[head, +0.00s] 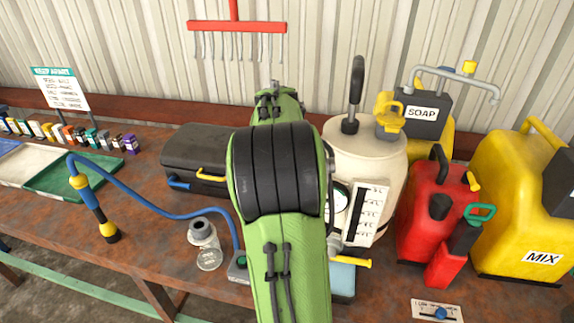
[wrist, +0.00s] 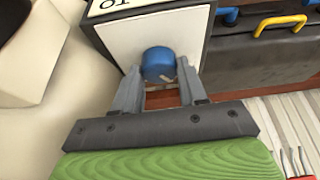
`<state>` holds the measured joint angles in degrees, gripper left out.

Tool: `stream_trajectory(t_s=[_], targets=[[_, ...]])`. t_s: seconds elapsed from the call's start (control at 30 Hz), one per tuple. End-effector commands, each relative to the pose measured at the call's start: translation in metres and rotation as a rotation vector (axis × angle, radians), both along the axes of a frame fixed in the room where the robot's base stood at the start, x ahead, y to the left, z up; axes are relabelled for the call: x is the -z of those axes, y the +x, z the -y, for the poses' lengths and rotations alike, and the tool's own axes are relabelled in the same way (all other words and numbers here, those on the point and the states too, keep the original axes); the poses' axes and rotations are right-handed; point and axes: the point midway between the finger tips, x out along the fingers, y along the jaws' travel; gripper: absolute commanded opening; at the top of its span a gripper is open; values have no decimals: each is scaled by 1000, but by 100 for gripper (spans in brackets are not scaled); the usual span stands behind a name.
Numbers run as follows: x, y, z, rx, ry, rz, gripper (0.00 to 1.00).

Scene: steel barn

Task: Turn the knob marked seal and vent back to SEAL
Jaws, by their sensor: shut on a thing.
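A round blue knob (wrist: 158,64) with a short pale mark near its lower edge sits on a white panel (wrist: 122,42) in the wrist view. My gripper (wrist: 159,76) is shut on this knob, one grey finger on each side. Only part of a dark-lettered label (wrist: 140,5) shows at the top edge; the words seal and vent cannot be read, nor where the knob points. In the head view my green arm covers the gripper and this knob.
A black case (head: 195,150) with yellow and blue handles lies beside the panel. A cream tank (head: 375,150), a red can (head: 425,215) and yellow containers stand to the right. A glass jar (head: 207,250) and blue hose (head: 150,203) are left of my arm.

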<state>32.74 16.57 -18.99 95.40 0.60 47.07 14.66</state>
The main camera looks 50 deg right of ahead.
Motion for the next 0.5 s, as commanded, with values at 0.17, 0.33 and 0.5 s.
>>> stream_trajectory(t_s=[0.17,0.33,0.5], targets=[[0,0,0,-13,0,0,11],[0,0,0,-13,0,-1,11],[0,0,0,-13,0,-1,52]])
